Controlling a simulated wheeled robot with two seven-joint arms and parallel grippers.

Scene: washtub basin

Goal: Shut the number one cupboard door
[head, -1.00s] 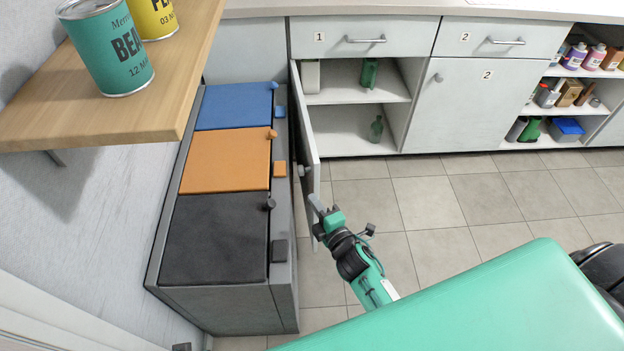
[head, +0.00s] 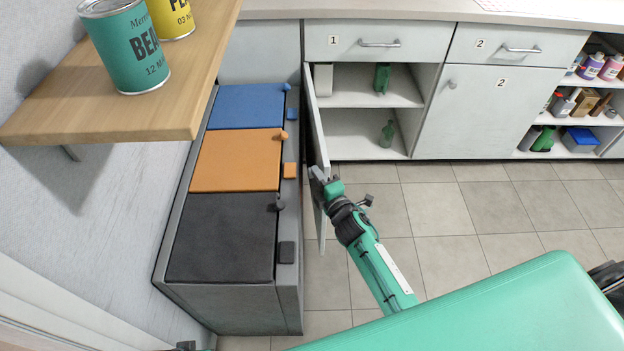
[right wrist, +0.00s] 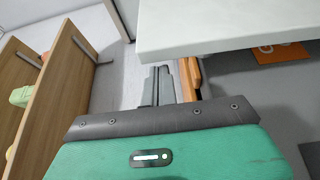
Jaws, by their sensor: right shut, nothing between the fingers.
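The number one cupboard (head: 365,108) stands under the drawer labelled 1. Its door (head: 317,125) is wide open, hinged at the cupboard's left side and standing out toward me, beside the bins. My right gripper (head: 317,175) is shut and empty at the door's free edge; I cannot tell whether it touches. The right wrist view shows my gripper's body at the bottom and a white panel (right wrist: 225,28) at top right, which may be the door. A dark piece of what may be my left gripper (head: 186,346) shows at the bottom edge; its jaws cannot be made out.
A bin unit with blue (head: 247,106), orange (head: 237,160) and black (head: 222,238) lids stands left of the door. A wooden shelf (head: 110,118) with cans (head: 127,50) is above. The number two cupboard (head: 485,110) is shut. Tiled floor right of the door is clear.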

